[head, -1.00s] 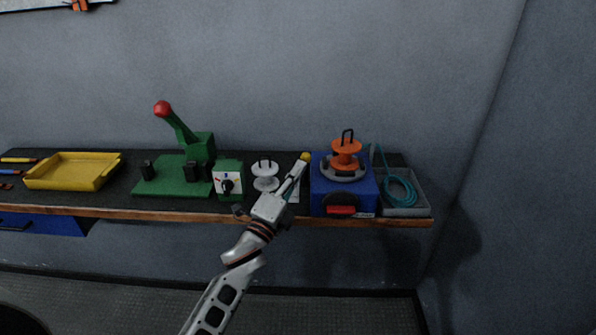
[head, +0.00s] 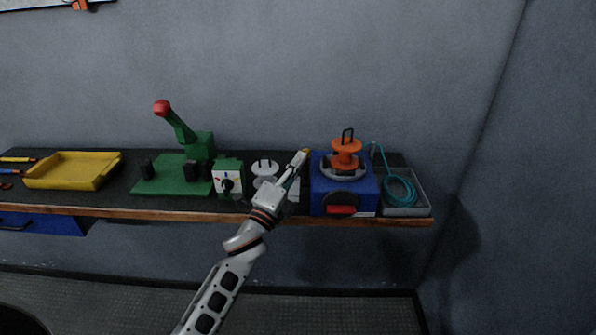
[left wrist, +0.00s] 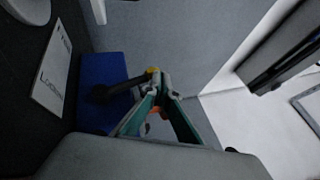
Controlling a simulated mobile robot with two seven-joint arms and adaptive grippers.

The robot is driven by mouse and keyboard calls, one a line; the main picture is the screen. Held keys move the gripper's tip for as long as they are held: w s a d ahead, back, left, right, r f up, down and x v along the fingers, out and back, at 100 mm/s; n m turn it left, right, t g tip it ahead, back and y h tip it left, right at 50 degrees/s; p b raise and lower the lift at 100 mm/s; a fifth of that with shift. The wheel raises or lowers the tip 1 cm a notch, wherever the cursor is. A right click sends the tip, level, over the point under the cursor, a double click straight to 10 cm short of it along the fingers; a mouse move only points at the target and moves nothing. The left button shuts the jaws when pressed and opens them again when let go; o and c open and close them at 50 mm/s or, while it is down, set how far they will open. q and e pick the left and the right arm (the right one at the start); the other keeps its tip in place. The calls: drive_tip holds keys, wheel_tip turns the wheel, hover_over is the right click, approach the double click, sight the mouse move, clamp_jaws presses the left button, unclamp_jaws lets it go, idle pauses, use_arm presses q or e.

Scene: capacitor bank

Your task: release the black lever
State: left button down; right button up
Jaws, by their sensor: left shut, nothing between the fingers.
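The black lever (left wrist: 120,88) shows in the left wrist view, beside the blue box (left wrist: 99,72). It ends in a yellow tip (left wrist: 152,71). My left gripper (left wrist: 164,82) is shut and empty, its fingertips right beside the yellow tip; I cannot tell whether they touch it. In the head view my left gripper (head: 300,158) points up toward the back wall at the left side of the blue box (head: 320,192). There it hides most of the lever, and only a little of the yellow tip (head: 308,151) shows. My right gripper is not in view.
An orange spool-like part (head: 346,152) stands on the blue box, with a red handle (head: 341,210) in front. A grey tray (head: 411,211) holds a teal cable. Left are a white part (head: 264,168), a green switch box (head: 229,166) and a green press (head: 199,145).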

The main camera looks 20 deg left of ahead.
use_arm(q)
drive_tip(key=shift+w+a+f+b, duration=0.1)
drive_tip(key=shift+w+a+b, duration=0.1)
drive_tip(key=shift+w+b, duration=0.4)
drive_tip(key=shift+w+a+f+b, duration=0.15)
drive_tip(key=shift+w+a+b, duration=0.1)
drive_tip(key=shift+w, duration=0.7)
drive_tip(key=shift+w+a+f+b, duration=0.1)
drive_tip(key=shift+w+a+b, duration=0.1)
drive_tip(key=shift+w+b, duration=0.4)
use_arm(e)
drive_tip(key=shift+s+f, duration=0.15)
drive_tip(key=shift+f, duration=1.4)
use_arm(q)
drive_tip(key=shift+w, duration=0.2)
